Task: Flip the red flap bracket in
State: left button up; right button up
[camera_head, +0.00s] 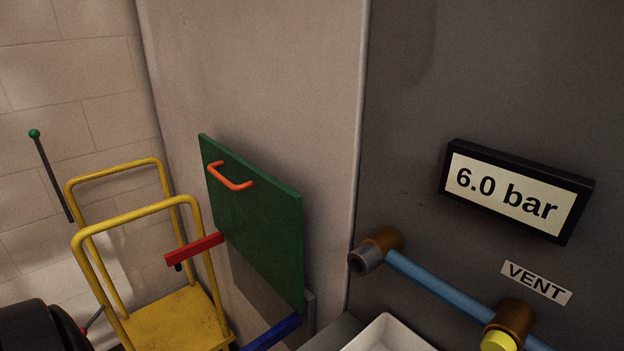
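The red flap bracket (195,249) is a short red bar in the camera_head view, left of centre. It sticks out toward the lower left from the left edge of a green flap panel (255,225). A small dark piece shows under its outer end. The panel stands upright against a pale wall and has an orange handle (230,177) near its top. A blue bar (272,333) sticks out in a similar way by the panel's lower edge. Neither of my grippers is in view.
A yellow trolley (178,318) stands left of the panel, close to the red bracket. A lever with a green knob (35,133) is farther left. At right are a 6.0 bar display (513,192), a blue pipe (440,277), a VENT label (536,282) and a white tray (388,330).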

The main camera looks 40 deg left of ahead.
aim_at(174, 259)
jog(key=k+j+z, duration=0.15)
jog(key=j, duration=0.3)
jog(key=j+z, duration=0.15)
jog(key=j, duration=0.3)
jog(key=k+j+z, duration=0.2)
jog(key=j, duration=0.2)
jog(key=k+j+z, duration=0.15)
jog(key=j, duration=0.25)
jog(key=k+j+z, duration=0.15)
jog(key=j, duration=0.25)
jog(key=k+j, duration=0.2)
jog(key=j, duration=0.15)
jog(key=k+j, duration=0.15)
jog(key=j, duration=0.25)
jog(key=k+j, duration=0.2)
jog(key=j, duration=0.15)
jog(key=k+j, duration=0.15)
jog(key=j, duration=0.2)
jog(key=k+j, duration=0.2)
jog(key=j, duration=0.15)
jog(key=k+j, duration=0.1)
jog(key=j, duration=0.25)
jog(key=i+j+z, duration=0.15)
jog(key=k+l, duration=0.05)
